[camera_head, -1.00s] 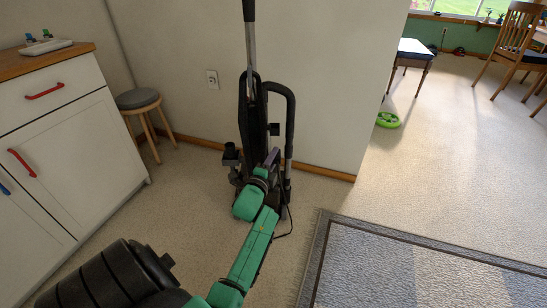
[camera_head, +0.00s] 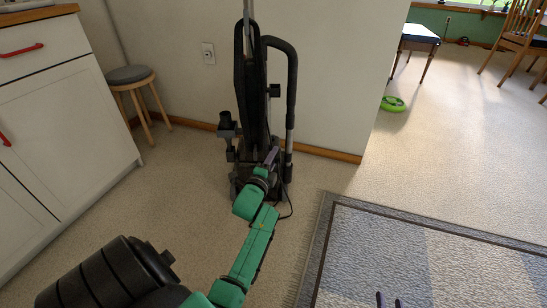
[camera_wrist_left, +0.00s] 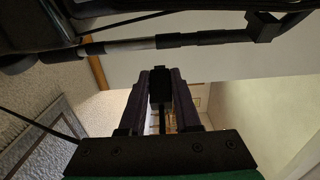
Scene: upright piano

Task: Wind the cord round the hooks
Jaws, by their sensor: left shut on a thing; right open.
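A black upright vacuum cleaner (camera_head: 252,110) stands against the wall; its body also shows in the left wrist view (camera_wrist_left: 25,12). The black cord (camera_head: 290,206) hangs in a loop at its lower right, and a length crosses the left wrist view (camera_wrist_left: 38,124). A dark bracket, perhaps a hook (camera_head: 274,90), juts between body and hose. My left gripper (camera_head: 271,158) is in front of the vacuum's lower right, shut on a small black piece (camera_wrist_left: 160,86), probably part of the cord. My right gripper (camera_head: 388,301) shows only its fingertips, apart and empty, over the rug.
A round stool (camera_head: 130,76) and a white cabinet (camera_head: 62,120) stand at the left. The grey rug (camera_head: 420,250) lies at the right. A wall corner ends right of the vacuum. A green ring-shaped object (camera_head: 393,104) is on the open floor beyond.

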